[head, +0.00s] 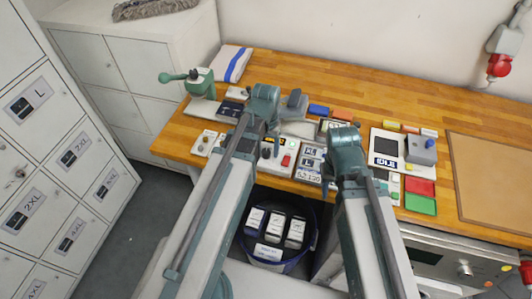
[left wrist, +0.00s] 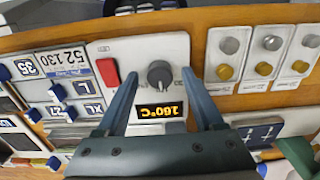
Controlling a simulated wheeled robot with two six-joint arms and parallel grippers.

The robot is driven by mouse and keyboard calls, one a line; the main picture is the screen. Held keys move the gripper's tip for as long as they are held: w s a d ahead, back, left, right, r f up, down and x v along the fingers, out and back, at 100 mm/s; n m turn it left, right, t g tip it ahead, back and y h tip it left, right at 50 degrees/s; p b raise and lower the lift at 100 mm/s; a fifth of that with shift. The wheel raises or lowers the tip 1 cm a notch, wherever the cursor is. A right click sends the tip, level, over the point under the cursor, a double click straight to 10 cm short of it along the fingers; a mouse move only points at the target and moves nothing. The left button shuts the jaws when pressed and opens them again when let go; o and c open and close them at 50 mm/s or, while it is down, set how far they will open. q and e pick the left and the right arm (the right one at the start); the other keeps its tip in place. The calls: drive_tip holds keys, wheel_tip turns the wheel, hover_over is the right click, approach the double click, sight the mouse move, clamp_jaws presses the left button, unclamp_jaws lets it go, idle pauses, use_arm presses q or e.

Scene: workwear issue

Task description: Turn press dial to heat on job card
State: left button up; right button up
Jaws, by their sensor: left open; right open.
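The press panel (left wrist: 185,50) is a pale plate in the left wrist view with a dark round dial (left wrist: 160,74), a red button (left wrist: 108,72) and an amber display (left wrist: 160,112) reading 160°C. My left gripper (left wrist: 161,84) is open, one finger on each side of the dial, with gaps visible; I cannot tell its height over the dial. A card (left wrist: 66,61) with 52 and 130 on it lies beside the panel. In the head view my left gripper (head: 270,138) hangs over the panel, partly hiding it. My right gripper (head: 329,174) is open, right of the card (head: 308,176).
Switch plates with silver and yellow knobs (left wrist: 268,58) stand beside the panel. A green hand press (head: 197,80) stands at the bench's left. Red (head: 420,186) and green trays and a brown mat (head: 492,178) lie at the right.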

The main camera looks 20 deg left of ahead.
use_arm(q)
drive_tip(key=shift+c, duration=0.2)
clamp_jaws()
drive_tip(key=shift+n, duration=0.3)
drive_tip(key=n, duration=0.4)
drive_tip(key=shift+n, duration=2.2)
